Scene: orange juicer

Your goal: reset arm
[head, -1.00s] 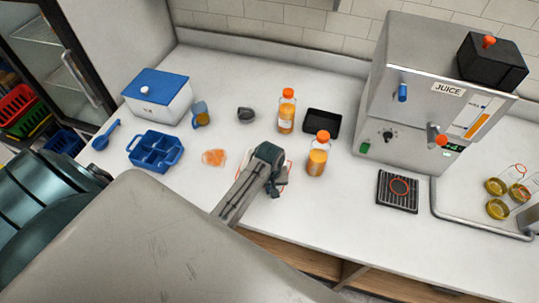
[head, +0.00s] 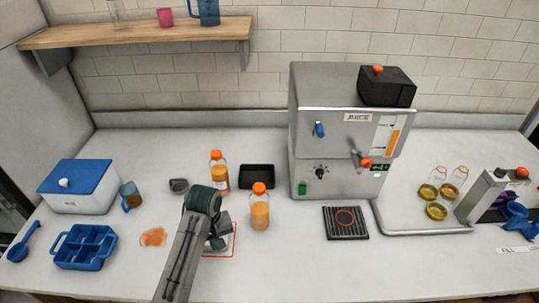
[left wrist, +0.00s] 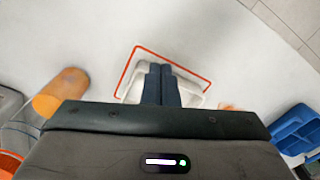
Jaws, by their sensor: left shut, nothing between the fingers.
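My left arm reaches up from the bottom of the head view. Its gripper (head: 218,240) hangs over a red-outlined square (head: 234,240) on the white counter. In the left wrist view the dark fingers (left wrist: 161,84) are together, with nothing between them. They are over a pale, whitish item (left wrist: 134,92) inside the red outline; the fingers partly hide it, and I cannot tell whether they touch it. A juice bottle (head: 260,208) with an orange cap stands just right of the gripper. My right gripper is in neither view.
The steel juicer (head: 339,150) stands behind, with a drip grate (head: 346,223) in front. A second bottle (head: 219,175) and a black tray (head: 257,176) are behind the gripper. A blue caddy (head: 85,248), lidded box (head: 77,186) and orange patch (head: 153,237) are left. The front right counter is clear.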

